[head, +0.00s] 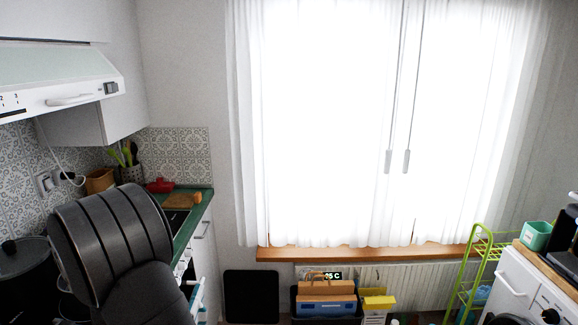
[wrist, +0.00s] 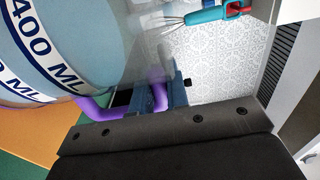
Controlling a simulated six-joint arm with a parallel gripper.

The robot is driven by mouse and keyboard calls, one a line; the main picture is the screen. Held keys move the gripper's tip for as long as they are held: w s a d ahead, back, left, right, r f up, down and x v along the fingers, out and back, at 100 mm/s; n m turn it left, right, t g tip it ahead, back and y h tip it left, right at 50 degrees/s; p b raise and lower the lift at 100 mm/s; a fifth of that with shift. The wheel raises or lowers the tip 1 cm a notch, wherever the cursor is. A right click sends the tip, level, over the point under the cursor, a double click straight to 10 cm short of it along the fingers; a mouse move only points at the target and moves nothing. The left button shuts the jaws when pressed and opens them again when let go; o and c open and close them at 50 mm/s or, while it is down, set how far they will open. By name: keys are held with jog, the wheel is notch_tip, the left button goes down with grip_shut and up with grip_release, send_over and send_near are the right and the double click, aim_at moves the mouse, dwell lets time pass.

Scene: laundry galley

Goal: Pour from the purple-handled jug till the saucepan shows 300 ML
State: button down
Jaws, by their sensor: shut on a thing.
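The jug (wrist: 100,60) is a large pale-blue, see-through vessel filling the left of the wrist view, its purple handle (wrist: 88,108) at its lower right. Two white bands with dark "400 ML" lettering show at the left; I cannot tell whether both belong to the jug. My gripper (wrist: 160,97) is shut on the purple handle. The picture is turned, so the jug's tilt is unclear. In the head view my arm hides the gripper and jug. I cannot make out the saucepan for sure; a dark lidded pot (head: 25,265) stands at the far left.
An orange board and a green counter (wrist: 25,160) lie below the jug. The hood (head: 60,85) hangs above left. A red pot (head: 160,185) and wooden board (head: 182,201) sit on the far counter.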

jog(key=shift+r, duration=0.1)
jog(key=shift+r, duration=2.45)
jog(key=c, duration=1.9)
grip_release()
jog(key=shift+c, duration=0.2)
grip_shut()
